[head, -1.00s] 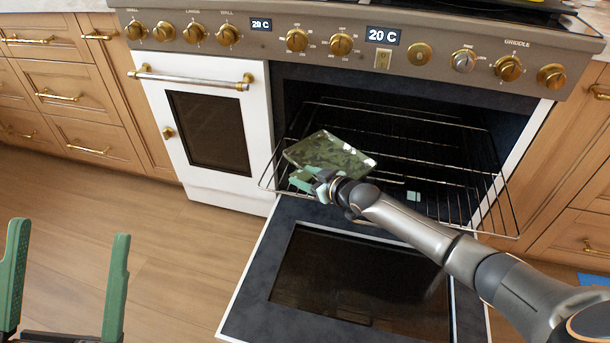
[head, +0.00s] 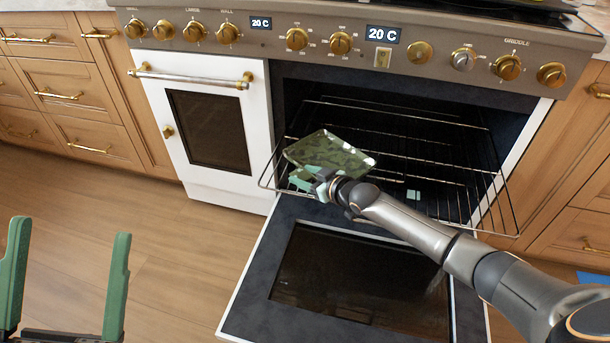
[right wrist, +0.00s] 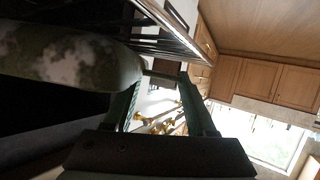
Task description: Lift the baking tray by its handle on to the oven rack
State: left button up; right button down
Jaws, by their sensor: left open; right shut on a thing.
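The baking tray (head: 332,152), with a mottled green camouflage look, is over the front left part of the wire oven rack (head: 440,145) in the head view. I cannot tell whether it rests on the rack wires. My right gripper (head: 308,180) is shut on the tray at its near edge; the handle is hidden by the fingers. In the right wrist view, the tray (right wrist: 60,58) fills the upper left, beside the fingers. My left gripper (head: 70,230) is open and empty at the lower left, above the floor.
The oven door (head: 250,270) hangs open below the rack. A closed white oven door (head: 205,130) stands to the left, with wooden drawers (head: 70,95) beyond. The rack's middle and right are clear. The wooden floor (head: 170,240) at left is free.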

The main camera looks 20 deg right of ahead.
jog(key=shift+c, duration=1)
grip_release()
jog(key=shift+o, duration=0.4)
jog(key=shift+f, duration=0.15)
jog(key=shift+s, duration=0.2)
pick_arm(q)
notch_tip(320, 180, up, 7)
jog(key=p, duration=0.6)
jog(key=shift+s+a+f+m, duration=0.15)
jog(key=shift+a+f+m, duration=0.05)
jog(key=shift+a+m, duration=0.2)
pick_arm(e)
jog(key=v, duration=1.2)
jog(key=shift+r, duration=0.35)
pick_arm(q)
jog(key=shift+t, duration=0.3)
